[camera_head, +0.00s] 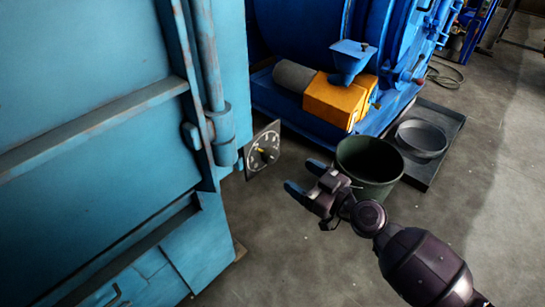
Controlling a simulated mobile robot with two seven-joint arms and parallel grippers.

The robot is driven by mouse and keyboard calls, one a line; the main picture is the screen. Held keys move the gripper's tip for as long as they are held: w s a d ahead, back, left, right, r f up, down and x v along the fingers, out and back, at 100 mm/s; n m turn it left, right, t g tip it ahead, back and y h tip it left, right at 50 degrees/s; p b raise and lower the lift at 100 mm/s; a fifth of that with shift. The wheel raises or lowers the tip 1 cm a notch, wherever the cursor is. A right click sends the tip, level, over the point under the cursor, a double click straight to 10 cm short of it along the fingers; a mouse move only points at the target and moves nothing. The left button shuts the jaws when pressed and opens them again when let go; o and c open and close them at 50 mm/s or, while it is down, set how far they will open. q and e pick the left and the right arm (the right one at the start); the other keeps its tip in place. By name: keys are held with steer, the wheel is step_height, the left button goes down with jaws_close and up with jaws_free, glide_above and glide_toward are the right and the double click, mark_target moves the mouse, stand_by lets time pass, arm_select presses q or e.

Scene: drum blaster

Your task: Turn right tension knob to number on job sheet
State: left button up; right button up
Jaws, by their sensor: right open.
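A dark square dial plate (249,163) with pale markings around its rim stands at the right edge of the light blue machine cabinet. A small knob with a yellowish pointer (262,151) sits at its centre. The numbers are too small to read. My right gripper (304,177) is open and empty, to the right of and a little below the dial, apart from it. Its two blue-tipped fingers point left toward the dial. No job sheet can be made out, and my left gripper is out of view.
The light blue cabinet (85,90) fills the left side, with a vertical pipe and hinge by the dial. A dark green bucket (368,180) stands just behind my right gripper. A grey pan (421,139) lies on a black tray. An orange block (335,100) sits on the blue machine. Floor at lower middle is clear.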

mark_target(274, 158)
steer(key=x, duration=0.9)
steer(key=shift+w+a, duration=0.15)
steer(key=shift+a, duration=0.05)
steer(key=c, duration=0.9)
